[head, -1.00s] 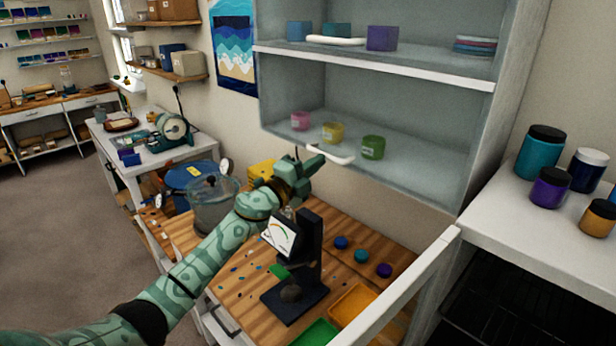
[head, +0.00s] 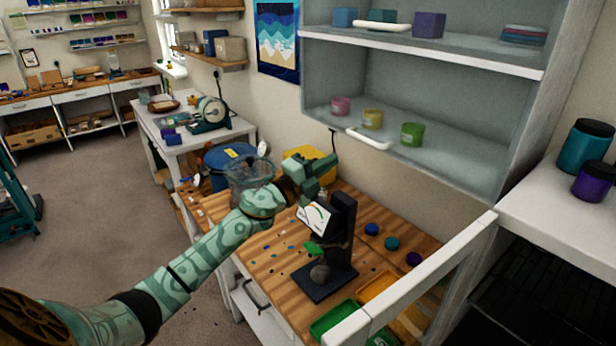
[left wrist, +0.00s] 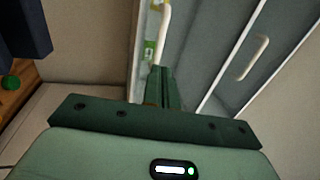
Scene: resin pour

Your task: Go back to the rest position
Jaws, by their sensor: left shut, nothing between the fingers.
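My left gripper (head: 326,177) is shut and empty. In the head view it is above the wooden-topped bench (head: 275,275), behind the black stand with a dial (head: 335,235) and below the open wall cabinet (head: 390,160). In the left wrist view its closed fingers (left wrist: 162,88) point toward the cabinet, with a white handle (left wrist: 163,38) beyond them. My left arm reaches in from the lower left of the head view. My right gripper shows in neither view.
A glass vessel (head: 250,178) and a yellow box (head: 312,160) are close to my left wrist. Green (head: 335,318) and orange (head: 378,288) trays lie at the bench front. A white-framed panel (head: 420,275) stands at the right. Open floor (head: 110,220) is at left.

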